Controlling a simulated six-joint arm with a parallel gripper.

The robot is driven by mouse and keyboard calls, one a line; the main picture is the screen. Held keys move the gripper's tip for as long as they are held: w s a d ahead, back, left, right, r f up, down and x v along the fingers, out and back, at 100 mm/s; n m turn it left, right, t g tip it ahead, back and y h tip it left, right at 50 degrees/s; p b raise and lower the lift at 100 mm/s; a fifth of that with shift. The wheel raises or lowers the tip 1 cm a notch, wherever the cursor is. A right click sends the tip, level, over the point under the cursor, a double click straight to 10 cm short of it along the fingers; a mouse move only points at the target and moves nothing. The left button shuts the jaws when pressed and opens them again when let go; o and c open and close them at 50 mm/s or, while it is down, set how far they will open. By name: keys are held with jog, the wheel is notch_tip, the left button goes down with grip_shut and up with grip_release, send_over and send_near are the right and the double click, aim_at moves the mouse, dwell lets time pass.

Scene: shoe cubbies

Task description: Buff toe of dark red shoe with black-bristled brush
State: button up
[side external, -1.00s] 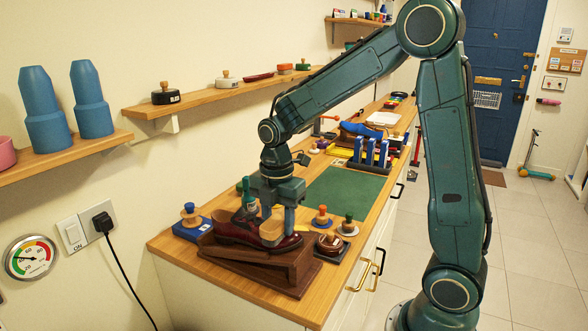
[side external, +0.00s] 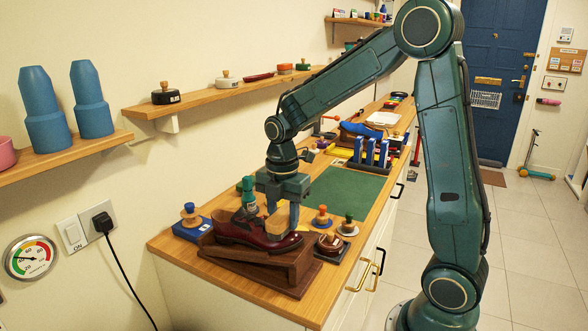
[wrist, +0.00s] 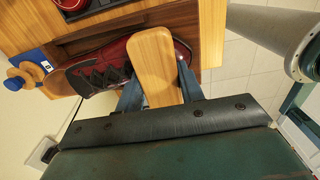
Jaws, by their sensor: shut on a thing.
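The dark red shoe (side external: 240,232) lies on a sloped dark wooden stand (side external: 262,268), its toe to the right in the side view. It also shows in the wrist view (wrist: 97,72), partly covered by the brush. My gripper (side external: 278,212) is above the toe, shut on a brush (side external: 278,224) with a pale wooden back. The brush back also shows in the wrist view (wrist: 155,65), between the blue fingers. Its bristles are hidden, so I cannot tell their colour. The brush is at the toe; I cannot tell whether it touches.
A blue block with a wooden-knobbed piece (side external: 190,217) stands left of the shoe. Several knobbed brushes, one orange-topped (side external: 322,217), stand to the right of the stand. A green mat (side external: 345,192) lies clear behind. A wall shelf (side external: 225,92) runs above.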

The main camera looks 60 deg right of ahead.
jog(key=shift+a, duration=1.4)
jog(key=shift+d, duration=2.8)
jog(key=shift+a, duration=2.8)
jog(key=shift+d, duration=2.75)
jog(key=shift+d+r, duration=0.1)
jog(key=shift+r, duration=3.8)
jog(key=shift+w, duration=0.1)
